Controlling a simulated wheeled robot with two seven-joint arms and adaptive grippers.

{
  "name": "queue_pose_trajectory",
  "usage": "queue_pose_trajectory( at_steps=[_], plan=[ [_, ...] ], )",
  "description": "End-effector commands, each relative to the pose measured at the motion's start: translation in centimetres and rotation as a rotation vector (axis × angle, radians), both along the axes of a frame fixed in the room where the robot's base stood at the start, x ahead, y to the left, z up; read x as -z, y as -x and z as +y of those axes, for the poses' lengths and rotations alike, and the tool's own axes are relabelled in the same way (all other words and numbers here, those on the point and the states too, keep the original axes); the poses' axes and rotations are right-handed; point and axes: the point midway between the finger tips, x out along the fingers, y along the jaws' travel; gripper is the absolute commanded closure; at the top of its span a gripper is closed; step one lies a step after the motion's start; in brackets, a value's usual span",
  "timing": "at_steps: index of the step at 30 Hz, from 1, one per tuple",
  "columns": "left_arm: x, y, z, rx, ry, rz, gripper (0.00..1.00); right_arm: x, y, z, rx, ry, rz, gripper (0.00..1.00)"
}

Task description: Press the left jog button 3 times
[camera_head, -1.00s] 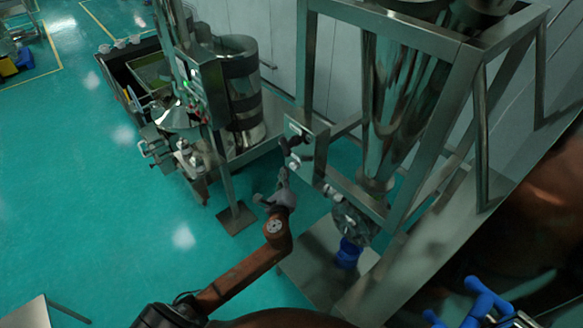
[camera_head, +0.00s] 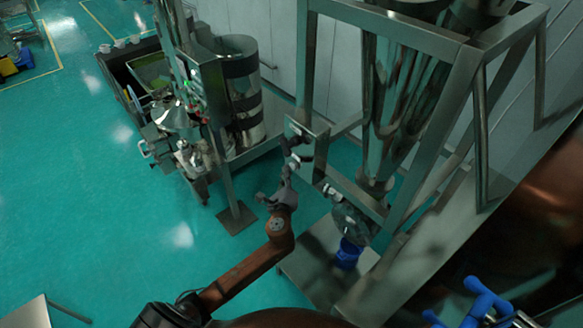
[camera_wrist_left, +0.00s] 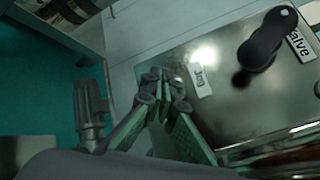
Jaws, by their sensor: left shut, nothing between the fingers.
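My left gripper (camera_head: 286,172) is shut and empty, just below and in front of the metal control box (camera_head: 296,140) on the frame. In the left wrist view the fingertips of my left gripper (camera_wrist_left: 164,82) are together, right beside the white "Jog" label (camera_wrist_left: 201,80) on the shiny box face (camera_wrist_left: 222,60). The jog button itself does not show; the fingers seem to cover its place. I cannot tell whether they touch it. My right gripper is not clearly in view.
A black knob (camera_wrist_left: 264,45) with a "Valve" label (camera_wrist_left: 299,45) sits farther right on the same face. A steel frame (camera_head: 440,135) holds the hopper (camera_head: 385,100). Open green floor (camera_head: 110,225) lies to the left.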

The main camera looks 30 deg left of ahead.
Motion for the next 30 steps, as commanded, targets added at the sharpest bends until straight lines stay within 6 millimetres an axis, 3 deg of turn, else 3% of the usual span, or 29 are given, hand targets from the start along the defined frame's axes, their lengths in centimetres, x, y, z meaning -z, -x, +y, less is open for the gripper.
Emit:
queue_pose_trajectory(
  at_steps=[30],
  plan=[
    [0.01, -0.95, -0.41, 0.0, 0.0, 0.0, 1.0, -0.01, 0.03, -0.44, -0.001, 0.004, 0.0, 1.0]
  ],
)
